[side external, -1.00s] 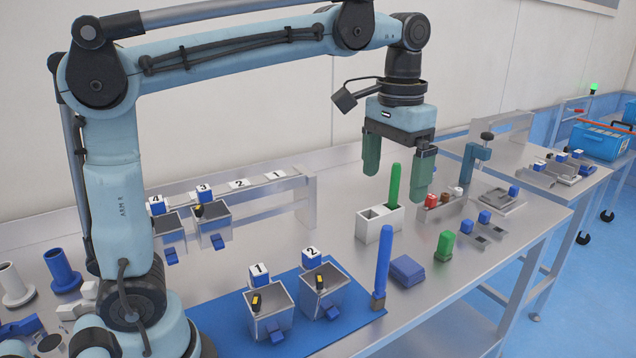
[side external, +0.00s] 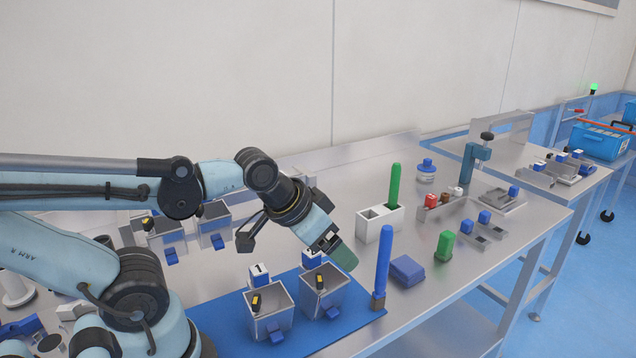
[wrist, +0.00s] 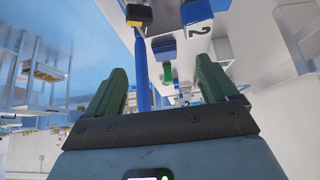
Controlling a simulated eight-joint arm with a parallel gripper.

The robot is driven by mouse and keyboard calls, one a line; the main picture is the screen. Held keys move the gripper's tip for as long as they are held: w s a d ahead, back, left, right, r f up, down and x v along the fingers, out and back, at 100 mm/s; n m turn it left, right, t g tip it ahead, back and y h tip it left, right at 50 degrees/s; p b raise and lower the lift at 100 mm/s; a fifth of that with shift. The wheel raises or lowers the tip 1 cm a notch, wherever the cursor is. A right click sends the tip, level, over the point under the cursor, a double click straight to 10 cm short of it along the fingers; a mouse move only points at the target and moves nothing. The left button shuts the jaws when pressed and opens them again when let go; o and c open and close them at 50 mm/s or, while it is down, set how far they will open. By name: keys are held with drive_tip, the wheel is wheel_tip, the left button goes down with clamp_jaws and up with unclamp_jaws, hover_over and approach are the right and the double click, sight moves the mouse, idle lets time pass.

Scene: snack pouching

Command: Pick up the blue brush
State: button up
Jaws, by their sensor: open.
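The blue brush (side external: 383,258) stands upright near the front edge of the bench, its blue handle up and a grey-brown block at its base. My gripper (side external: 345,258) is tilted low to the left of the handle, apart from it in the side view. In the wrist view my gripper (wrist: 165,80) is open with its two green fingers spread. There the blue handle (wrist: 142,72) shows between the fingers, closer to the left one; I cannot tell how far beyond the fingertips it is.
Left of the brush, a blue mat (side external: 350,327) bears two metal bins (side external: 325,290). A blue block (side external: 407,270) lies just right of the brush. Behind stands a white holder (side external: 370,238) with a green-handled brush (side external: 394,187). A green block (side external: 445,246) stands farther right.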

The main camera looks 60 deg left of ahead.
drive_tip(key=c, duration=0.6)
drive_tip(key=shift+o, duration=0.2)
wheel_tip(320, 180, up, 9)
drive_tip(key=m+g, duration=0.1)
drive_tip(key=g, duration=0.6)
hover_over(386, 224)
wheel_tip(386, 224, down, 7)
drive_tip(key=shift+r, duration=0.15)
drive_tip(key=shift+d+f, duration=0.2)
drive_tip(key=shift+f, duration=1.15)
drive_tip(key=shift+d+f, duration=0.15)
drive_tip(key=shift+f, duration=1.15)
